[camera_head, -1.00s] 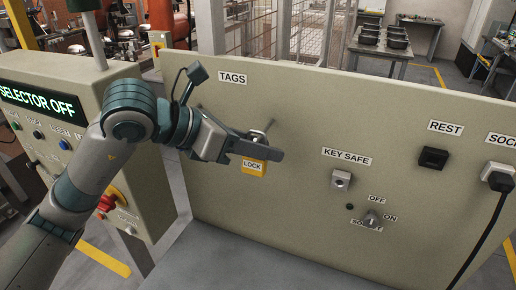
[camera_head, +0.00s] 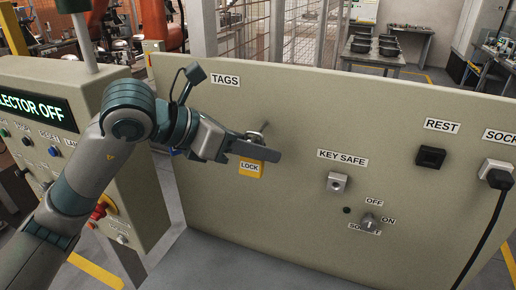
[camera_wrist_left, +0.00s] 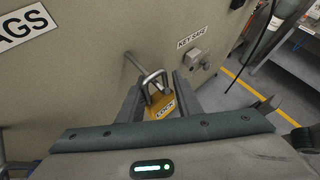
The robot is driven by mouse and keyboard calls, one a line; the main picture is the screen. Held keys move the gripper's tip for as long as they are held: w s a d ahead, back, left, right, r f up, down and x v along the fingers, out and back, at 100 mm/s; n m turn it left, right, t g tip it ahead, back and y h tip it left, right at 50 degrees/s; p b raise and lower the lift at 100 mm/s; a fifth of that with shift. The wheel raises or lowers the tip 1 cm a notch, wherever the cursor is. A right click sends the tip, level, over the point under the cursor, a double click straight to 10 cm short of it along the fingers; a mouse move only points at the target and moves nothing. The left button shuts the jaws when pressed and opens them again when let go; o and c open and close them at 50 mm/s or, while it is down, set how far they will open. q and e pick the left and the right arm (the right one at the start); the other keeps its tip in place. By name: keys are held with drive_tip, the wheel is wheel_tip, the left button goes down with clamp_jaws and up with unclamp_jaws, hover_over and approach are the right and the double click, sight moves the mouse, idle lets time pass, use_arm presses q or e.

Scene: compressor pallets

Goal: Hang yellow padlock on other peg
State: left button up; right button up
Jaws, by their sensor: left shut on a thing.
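The yellow padlock (camera_head: 250,170), labelled LOCK, hangs at my left gripper (camera_head: 262,149) in front of the beige panel (camera_head: 300,120). The gripper is shut on it; in the left wrist view the padlock (camera_wrist_left: 164,106) sits between the two fingers, its grey shackle upward. A metal peg (camera_wrist_left: 134,63) sticks out of the panel right by the shackle. I cannot tell whether the peg passes through the shackle. In the head view the peg (camera_head: 264,126) shows just above the fingers. Part of another metal rod (camera_wrist_left: 4,158) shows at the wrist view's left edge. My right gripper is out of view.
The panel carries a TAGS label (camera_head: 225,80), a key safe (camera_head: 336,182), a selector knob (camera_head: 371,220), a rest holder (camera_head: 430,157) and a plugged socket (camera_head: 497,172) with a hanging cable. A control box (camera_head: 60,125) stands at left, close to my arm.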

use_arm(q)
drive_tip(key=o, duration=1.2)
drive_tip(key=shift+s+a, duration=0.1)
